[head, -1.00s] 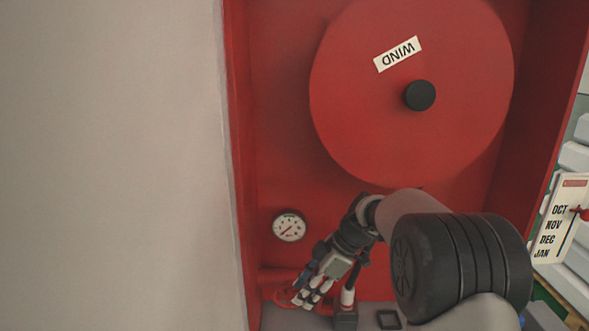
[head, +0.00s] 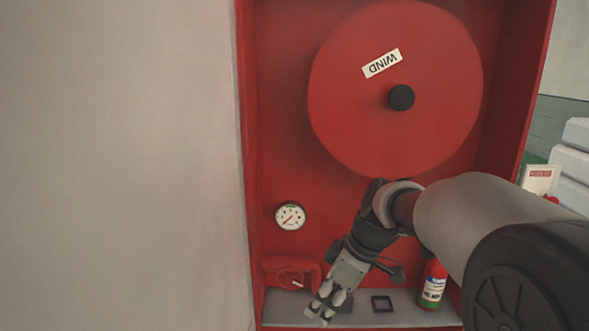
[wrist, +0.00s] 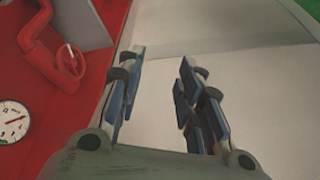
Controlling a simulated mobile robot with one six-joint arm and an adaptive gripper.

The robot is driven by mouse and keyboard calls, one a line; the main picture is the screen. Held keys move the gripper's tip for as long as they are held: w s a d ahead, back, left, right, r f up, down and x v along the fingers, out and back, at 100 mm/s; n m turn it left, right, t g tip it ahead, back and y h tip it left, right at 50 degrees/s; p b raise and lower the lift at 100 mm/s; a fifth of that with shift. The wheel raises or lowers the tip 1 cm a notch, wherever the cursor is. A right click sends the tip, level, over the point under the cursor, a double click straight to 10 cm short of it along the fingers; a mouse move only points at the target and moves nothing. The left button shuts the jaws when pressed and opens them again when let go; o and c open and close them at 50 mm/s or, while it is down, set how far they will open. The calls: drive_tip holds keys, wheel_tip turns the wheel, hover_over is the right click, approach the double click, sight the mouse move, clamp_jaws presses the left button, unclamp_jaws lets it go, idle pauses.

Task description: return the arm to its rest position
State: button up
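My gripper (head: 320,309) points down and left in the head view, in front of the grey shelf at the bottom of a red cabinet. In the wrist view my gripper (wrist: 163,62) has its two blue-padded fingers apart, with a pale surface and nothing held between them. My arm reaches in from the lower right of the head view and hides part of the cabinet's right side. The rest position itself is not marked in either view.
The red cabinet (head: 275,130) holds a round reel (head: 350,120), a gauge (head: 290,216) and a red valve wheel (head: 290,278). A fire extinguisher (head: 433,285) stands on the shelf (head: 350,318) by a black square frame (head: 382,304). A pale wall (head: 120,165) fills the left.

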drive_tip(key=s+d+m+t+h, duration=0.1)
drive_tip(key=s+m, duration=0.3)
drive_tip(key=s, duration=0.4)
drive_tip(key=s+d+r+m+t+h, duration=0.1)
drive_tip(key=s+d+m, duration=0.3)
drive_tip(key=s, duration=0.4)
drive_tip(key=s+d+m+t+h, duration=0.1)
drive_tip(key=s+d+m+h, duration=0.1)
drive_tip(key=s, duration=0.7)
drive_tip(key=d+m, duration=0.1)
drive_tip(key=m, duration=0.1)
drive_tip(key=shift+r+m, duration=0.2)
drive_tip(key=shift+m, duration=0.1)
